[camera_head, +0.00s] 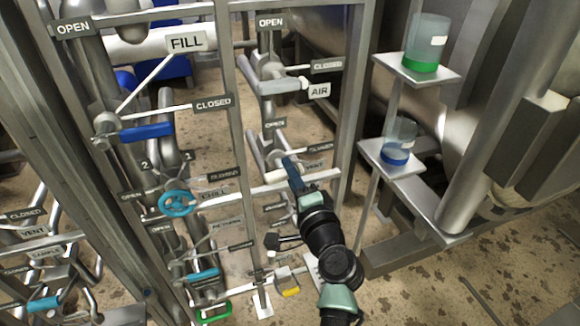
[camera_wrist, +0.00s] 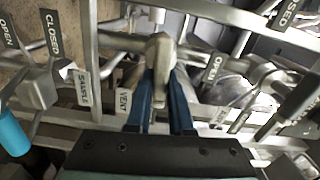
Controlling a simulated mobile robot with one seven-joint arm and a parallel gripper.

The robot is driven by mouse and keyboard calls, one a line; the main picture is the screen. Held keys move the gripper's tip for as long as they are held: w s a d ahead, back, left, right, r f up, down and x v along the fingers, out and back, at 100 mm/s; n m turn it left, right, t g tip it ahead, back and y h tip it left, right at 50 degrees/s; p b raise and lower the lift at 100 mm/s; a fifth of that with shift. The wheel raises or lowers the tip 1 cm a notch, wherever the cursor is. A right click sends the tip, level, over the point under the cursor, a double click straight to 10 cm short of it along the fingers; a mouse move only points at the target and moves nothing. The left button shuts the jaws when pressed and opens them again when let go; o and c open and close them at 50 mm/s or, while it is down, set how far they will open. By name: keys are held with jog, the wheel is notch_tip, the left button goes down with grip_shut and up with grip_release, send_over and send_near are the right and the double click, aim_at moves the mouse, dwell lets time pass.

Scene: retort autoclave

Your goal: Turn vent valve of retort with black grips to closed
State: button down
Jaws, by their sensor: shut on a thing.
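The vent valve's pale grey lever (camera_wrist: 160,52) stands between the two blue fingers of my gripper (camera_wrist: 162,108) in the wrist view. The fingers are shut on it and cover its lower part. In the head view my gripper (camera_head: 290,163) is at the vent valve on the right-hand pipe frame and hides most of the lever. Beside it are a VENT label (camera_head: 314,166), an OPEN label (camera_head: 275,123) above and a CLOSED label (camera_head: 320,148) to the upper right. The lever's exact angle against these labels cannot be told. No black grip shows on it.
The air valve lever (camera_head: 283,86) is just above my gripper. A turquoise chill handwheel (camera_head: 176,202) and a blue-gripped fill lever (camera_head: 147,131) are to the left. Shelves with a green-based jar (camera_head: 427,42) and a blue-based jar (camera_head: 398,141) stand close on the right.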

jog(key=shift+f+m, duration=0.1)
jog(key=shift+m, duration=0.5)
jog(key=c, duration=0.8)
grip_release()
jog(key=p+v, duration=0.2)
jog(key=v, duration=1.1)
